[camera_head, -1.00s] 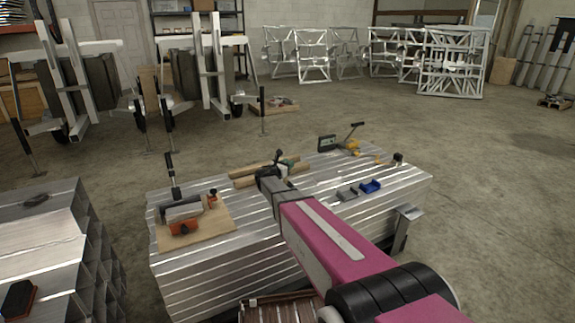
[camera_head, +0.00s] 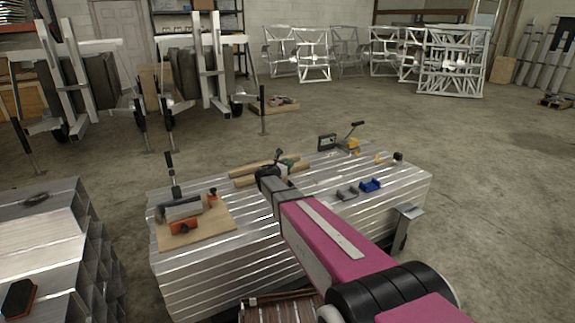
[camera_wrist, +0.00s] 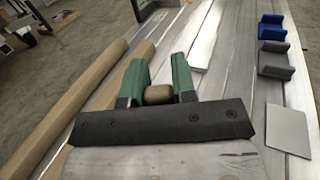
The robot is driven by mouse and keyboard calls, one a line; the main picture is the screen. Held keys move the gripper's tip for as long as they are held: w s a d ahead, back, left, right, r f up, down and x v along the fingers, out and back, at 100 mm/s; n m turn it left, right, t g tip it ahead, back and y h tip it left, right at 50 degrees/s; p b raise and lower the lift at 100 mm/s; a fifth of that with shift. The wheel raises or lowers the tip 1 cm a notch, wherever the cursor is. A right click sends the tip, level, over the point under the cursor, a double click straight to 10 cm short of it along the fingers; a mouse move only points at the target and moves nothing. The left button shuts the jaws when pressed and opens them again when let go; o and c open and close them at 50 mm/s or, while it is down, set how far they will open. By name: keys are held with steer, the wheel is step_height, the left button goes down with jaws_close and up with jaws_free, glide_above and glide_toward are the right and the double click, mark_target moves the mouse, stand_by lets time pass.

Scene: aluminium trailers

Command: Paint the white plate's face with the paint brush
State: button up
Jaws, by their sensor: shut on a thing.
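My gripper (camera_wrist: 160,85) has green fingers closed on a rounded brown wooden piece, which appears to be the paint brush's handle (camera_wrist: 158,94). The bristles cannot be made out. In the head view my gripper (camera_head: 280,162) is over the stack of aluminium bars, small and partly hidden by my own arm. A pale, flat, square plate (camera_wrist: 288,130) lies on the stack at the right of the wrist view, apart from the gripper. It looks light grey-white, and I cannot tell for certain that it is the white plate. My arm seems to hide it in the head view.
A blue holder (camera_head: 370,185) and a grey holder (camera_head: 347,193) stand on the stack, right of my gripper. Brown wooden bars (camera_wrist: 75,100) lie left. A wooden board (camera_head: 200,235) with an orange-based tool is at the stack's left. A yellow-based item (camera_head: 352,146) stands at the back.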

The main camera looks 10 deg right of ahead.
stand_by(0.3)
step_height(320, 180, up, 7)
stand_by(0.9)
steer(key=shift+s, duration=0.1)
